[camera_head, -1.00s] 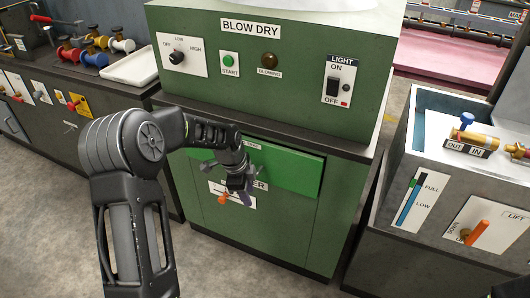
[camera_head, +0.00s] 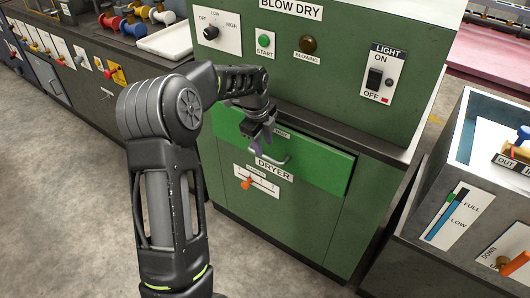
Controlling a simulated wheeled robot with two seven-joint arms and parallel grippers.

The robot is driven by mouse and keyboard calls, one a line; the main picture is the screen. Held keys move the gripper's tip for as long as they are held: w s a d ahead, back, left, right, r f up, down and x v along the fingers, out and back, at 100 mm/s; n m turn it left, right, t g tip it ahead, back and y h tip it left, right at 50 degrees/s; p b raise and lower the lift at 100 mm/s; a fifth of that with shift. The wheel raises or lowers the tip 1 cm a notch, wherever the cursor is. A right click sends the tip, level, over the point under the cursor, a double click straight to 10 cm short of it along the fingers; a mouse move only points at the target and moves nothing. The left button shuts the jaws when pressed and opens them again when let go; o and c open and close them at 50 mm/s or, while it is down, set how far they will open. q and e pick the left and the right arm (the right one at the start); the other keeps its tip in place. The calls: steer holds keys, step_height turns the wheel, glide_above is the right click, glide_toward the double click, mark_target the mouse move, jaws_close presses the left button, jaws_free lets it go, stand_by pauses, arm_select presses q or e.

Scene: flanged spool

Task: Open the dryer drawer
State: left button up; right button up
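The dryer drawer (camera_head: 325,170) is a bright green panel in the green dryer cabinet, under the dark ledge. I cannot tell for sure whether it stands slightly out of the cabinet. Its pale bar handle (camera_head: 283,160) is on the drawer front, above the DRYER label (camera_head: 274,171). The fingers overlap the handle in the picture; contact and finger gap are too small to make out. My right gripper is out of view.
Above the ledge are the START button (camera_head: 265,40) and the LIGHT switch (camera_head: 375,78). A grey tank unit (camera_head: 452,150) stands close on the right. The floor (camera_head: 60,200) at left is clear.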

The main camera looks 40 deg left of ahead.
mark_target(265, 156)
arm_select(q)
steer(key=f, duration=0.2)
steer(key=w+f, duration=0.1)
steer(key=f, duration=0.1)
steer(key=shift+f, duration=0.4)
steer(key=shift+c, duration=0.3)
jaws_close()
stand_by(0.8)
